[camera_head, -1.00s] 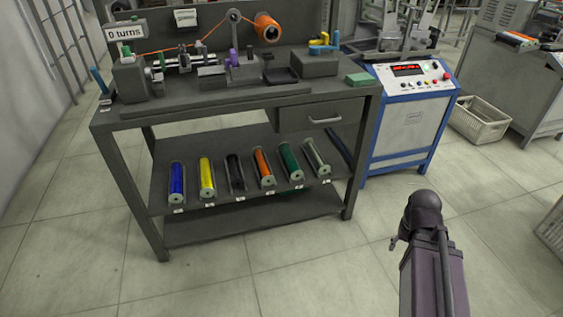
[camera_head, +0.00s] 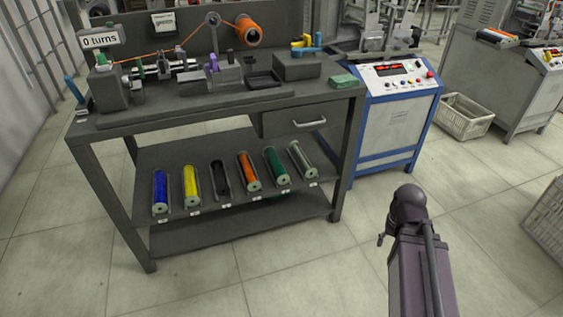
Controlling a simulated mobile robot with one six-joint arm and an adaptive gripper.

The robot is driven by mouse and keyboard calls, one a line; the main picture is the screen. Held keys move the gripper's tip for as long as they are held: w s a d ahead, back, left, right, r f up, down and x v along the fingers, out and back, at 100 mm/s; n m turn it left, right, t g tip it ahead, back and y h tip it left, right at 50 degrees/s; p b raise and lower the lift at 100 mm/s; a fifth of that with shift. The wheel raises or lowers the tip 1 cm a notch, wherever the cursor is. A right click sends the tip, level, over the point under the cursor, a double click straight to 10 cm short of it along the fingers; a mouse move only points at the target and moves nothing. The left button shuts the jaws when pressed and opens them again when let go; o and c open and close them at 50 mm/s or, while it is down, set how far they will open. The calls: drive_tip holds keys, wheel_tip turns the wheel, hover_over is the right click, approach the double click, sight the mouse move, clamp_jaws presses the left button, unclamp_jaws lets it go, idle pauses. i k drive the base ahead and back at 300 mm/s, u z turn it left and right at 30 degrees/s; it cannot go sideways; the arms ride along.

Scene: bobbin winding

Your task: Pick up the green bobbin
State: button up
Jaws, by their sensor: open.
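The green bobbin (camera_head: 276,165) lies on the tilted shelf under the workbench, in the rack row between the orange bobbin and the grey one. Its light end ring faces the front, and nothing covers it. My arm reaches into the lower right of the head view, with a dark rounded joint, well to the right of the bobbin and apart from it. I cannot make out my gripper's fingers in this view.
The rack (camera_head: 215,212) also holds blue (camera_head: 160,190), yellow (camera_head: 191,186), black (camera_head: 220,179), orange (camera_head: 249,171) and grey (camera_head: 301,160) bobbins. The benchtop (camera_head: 140,115) overhangs the shelf, with a drawer (camera_head: 300,122) above the green bobbin. A blue-framed machine (camera_head: 392,125) stands right. The front floor is clear.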

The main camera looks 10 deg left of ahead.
sight(279, 171)
drive_tip(key=i, duration=0.9)
drive_tip(key=u, duration=0.05)
